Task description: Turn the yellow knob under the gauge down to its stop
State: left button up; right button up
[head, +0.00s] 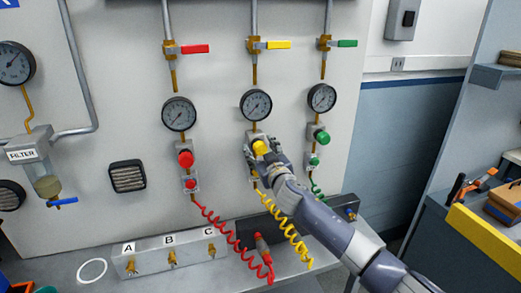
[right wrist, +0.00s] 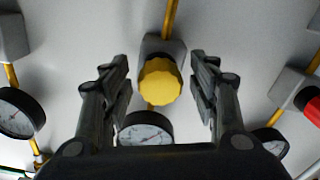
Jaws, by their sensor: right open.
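The yellow knob (head: 260,147) sits on a grey regulator block below the middle gauge (head: 256,105). In the right wrist view the ribbed yellow knob (right wrist: 160,82) is between the fingers, with visible gaps on both sides. The gauge (right wrist: 146,130) shows behind the gripper's palm edge there, partly hidden. My right gripper (head: 264,150) is open around the knob and partly hides the block and the yellow hose fitting in the head view. How far the fingertips reach past the knob is unclear. My left gripper is not in view.
The red knob (head: 185,159) and green knob (head: 321,137) stand to either side under their gauges. Coiled red (head: 225,226) and yellow (head: 286,227) hoses hang below. A shelf with A, B, C fittings (head: 171,256) lies underneath.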

jog(key=shift+c, duration=0.2)
jog(key=c, duration=1)
jog(key=shift+n, duration=0.3)
jog(key=n, duration=0.3)
jog(key=shift+n+p, duration=0.5)
jog(key=shift+n, duration=1.5)
jog(key=o, duration=1)
